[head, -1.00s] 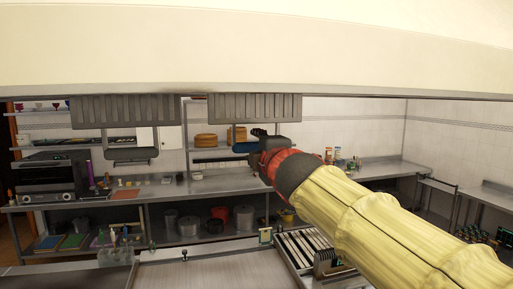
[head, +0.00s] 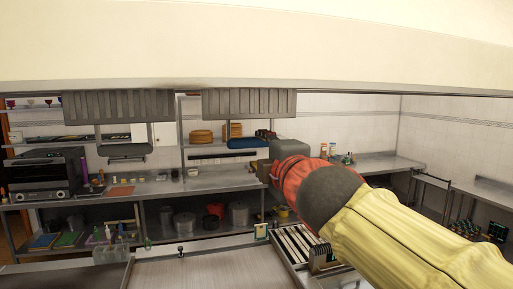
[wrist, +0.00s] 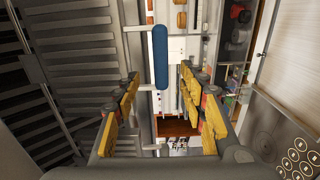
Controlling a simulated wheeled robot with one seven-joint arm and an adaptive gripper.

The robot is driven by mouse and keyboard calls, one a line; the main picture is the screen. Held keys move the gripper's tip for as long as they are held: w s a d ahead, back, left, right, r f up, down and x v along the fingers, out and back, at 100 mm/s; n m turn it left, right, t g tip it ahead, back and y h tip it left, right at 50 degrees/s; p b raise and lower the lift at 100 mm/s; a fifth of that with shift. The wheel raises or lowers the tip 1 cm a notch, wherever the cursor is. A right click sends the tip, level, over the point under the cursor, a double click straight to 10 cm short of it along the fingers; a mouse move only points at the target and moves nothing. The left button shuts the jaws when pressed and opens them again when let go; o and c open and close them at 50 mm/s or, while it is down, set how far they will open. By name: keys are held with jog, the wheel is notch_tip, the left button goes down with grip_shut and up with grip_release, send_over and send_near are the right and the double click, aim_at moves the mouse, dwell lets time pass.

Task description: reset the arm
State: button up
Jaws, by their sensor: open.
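My arm, in a yellow sleeve with a red and dark wrist, reaches in from the lower right of the head view. My gripper (wrist: 158,85) is open in the wrist view, with yellow-padded fingers on both sides and nothing held between them. A blue bar (wrist: 160,56) shows beyond the finger gap; I cannot tell how far off it is. In the head view the blue bar (head: 249,143) is left of my wrist, and the fingers are mostly hidden or too small to make out.
A slatted grill (head: 291,243) lies below my arm, partly covered by it. Grey vent panels (head: 119,105) hang under the pale hood (head: 250,40). A steel counter (head: 150,188) with an oven (head: 42,176) runs along the back. The steel worktop (head: 195,272) in front is largely clear.

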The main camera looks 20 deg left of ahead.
jog(key=s+a+f+n+g+y, duration=0.35)
jog(key=s+n, duration=0.35)
jog(key=n, duration=1.3)
jog(key=s+d+f+n+g+b, duration=0.1)
jog(key=s+f+n+g+b, duration=0.15)
jog(key=f+n, duration=0.6)
jog(key=s+d+f+n+g+b, duration=0.1)
jog(key=s+f+n+g+b, duration=0.2)
jog(key=f+n, duration=0.55)
jog(key=s+d+f+n+h+b, duration=0.3)
jog(key=d+f+b, duration=0.6)
jog(key=f, duration=0.8)
jog(key=s+d+f+n+h+b, duration=0.4)
jog(key=d+f+b, duration=0.5)
jog(key=d+f, duration=0.5)
jog(key=s+d+f+n+h+b, duration=0.3)
jog(key=d+f+b, duration=0.6)
jog(key=f, duration=1.3)
jog(key=shift+s+d+n+g+h, duration=0.4)
jog(key=shift+s+d+h, duration=0.95)
jog(key=shift+s+d, duration=0.4)
jog(key=shift+f, duration=0.1)
